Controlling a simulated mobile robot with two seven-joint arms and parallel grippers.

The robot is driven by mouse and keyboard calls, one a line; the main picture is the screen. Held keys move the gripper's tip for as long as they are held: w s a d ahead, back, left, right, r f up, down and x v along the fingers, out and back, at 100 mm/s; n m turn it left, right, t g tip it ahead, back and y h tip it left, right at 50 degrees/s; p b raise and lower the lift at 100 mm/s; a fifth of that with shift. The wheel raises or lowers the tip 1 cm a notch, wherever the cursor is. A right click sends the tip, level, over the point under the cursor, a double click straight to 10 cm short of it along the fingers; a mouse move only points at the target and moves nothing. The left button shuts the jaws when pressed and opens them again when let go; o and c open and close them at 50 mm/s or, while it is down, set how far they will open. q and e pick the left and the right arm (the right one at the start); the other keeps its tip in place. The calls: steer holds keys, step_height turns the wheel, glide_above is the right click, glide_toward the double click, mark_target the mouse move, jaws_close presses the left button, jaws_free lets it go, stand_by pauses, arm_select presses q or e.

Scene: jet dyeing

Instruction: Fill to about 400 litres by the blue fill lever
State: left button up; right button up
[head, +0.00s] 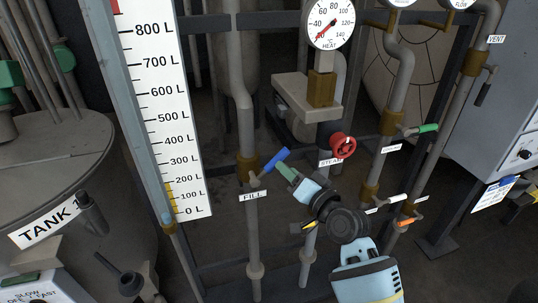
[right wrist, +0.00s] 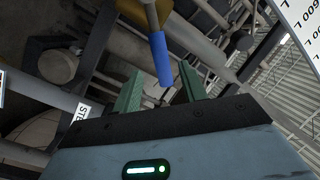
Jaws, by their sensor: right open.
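The blue fill lever (head: 270,159) sits on a brass valve above the FILL label (head: 253,196), slanting up to the right. My right gripper (head: 284,170) is open just right of it in the head view. In the right wrist view the blue lever (right wrist: 161,60) reaches down between the two green fingers of the right gripper (right wrist: 162,76), with gaps on both sides. The level scale (head: 165,110) runs from 0 to above 800 L. A yellow strip shows at its left edge from near 0 to about 200 L; whether this is liquid is unclear. My left gripper is out of view.
A red handwheel (head: 342,146) at the STEAM label stands just behind and right of my gripper. Green (head: 428,128), white (head: 397,199) and orange (head: 405,222) levers are further right. A heat dial (head: 331,23) is above. The tank (head: 75,180) fills the left.

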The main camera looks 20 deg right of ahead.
mark_target(275, 157)
steer(key=shift+x, duration=3.95)
steer(key=shift+r, duration=0.15)
jaws_close()
